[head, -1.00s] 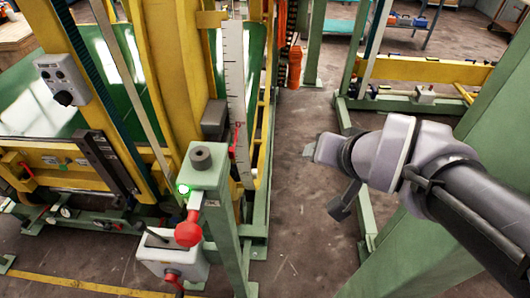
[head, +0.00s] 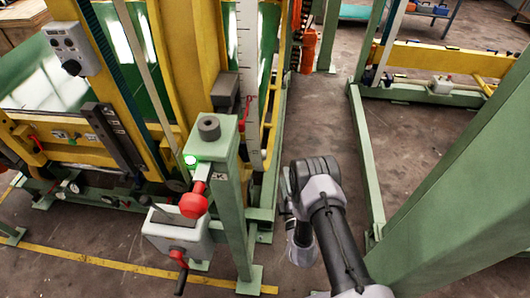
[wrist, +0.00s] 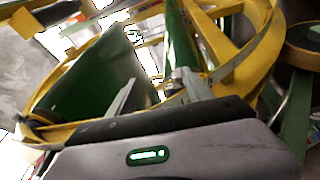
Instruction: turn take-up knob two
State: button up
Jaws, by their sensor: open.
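A dark grey round knob (head: 209,128) sits on top of a green post (head: 228,190), left of my arm in the head view. A red knob (head: 194,201) sticks out lower on the post's near left side, below a lit green lamp. I see no label that tells which is take-up knob two. My arm (head: 325,215) is right of the post, apart from it; its fingers cannot be made out there. In the wrist view my gripper (wrist: 158,78) has its two fingers apart with nothing between them. No knob is clear in that view.
A grey box with a red-handled crank (head: 178,240) is low beside the post. The yellow machine frame (head: 190,60) stands behind. A large green beam (head: 465,180) is at the right. Open floor (head: 330,130) lies between post and beam.

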aim_at(265, 155)
jog(key=s+a+f+n+y, duration=0.2)
jog(key=s+f+n, duration=0.1)
jog(key=s+f, duration=0.1)
jog(key=shift+g, duration=0.4)
jog(key=b+x, duration=0.7)
jog(key=x, duration=1)
jog(key=shift+w+a+r+b, duration=0.1)
jog(key=shift+a+b, duration=0.05)
jog(key=shift+b, duration=0.25)
grip_shut()
